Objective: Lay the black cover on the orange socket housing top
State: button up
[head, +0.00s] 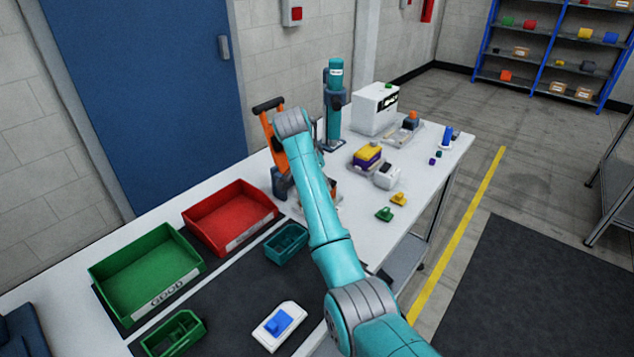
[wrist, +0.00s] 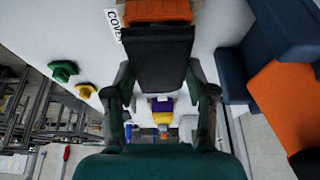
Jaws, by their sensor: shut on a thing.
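The black cover (wrist: 158,62) is between the two fingers of my gripper (wrist: 160,82), which is shut on it, in the wrist view. An orange block (wrist: 158,11), which looks like the socket housing, lies just beyond the cover's far edge and is cut off by the frame's top. I cannot tell whether cover and block touch. A partly hidden label reading "COVE" (wrist: 115,22) lies beside the block. In the head view my arm hides the gripper and the cover; a small orange part (head: 333,186) shows beside the arm.
A dark blue fixture with an orange lever (head: 277,140) stands close by. A purple and yellow block (head: 367,156), a green part (head: 385,213) and a yellow part (head: 399,198) are on the white table. Red (head: 232,214) and green (head: 147,270) bins stand nearer.

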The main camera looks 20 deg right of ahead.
jog(key=shift+f, duration=0.3)
dwell(0.4)
jog(key=o, duration=1.1)
jog(key=shift+o, duration=0.2)
jog(key=v, duration=0.6)
jog(key=shift+r, duration=0.1)
jog(key=shift+s+a+r, duration=0.2)
jog(key=shift+a+r, duration=0.05)
jog(key=shift+r, duration=0.35)
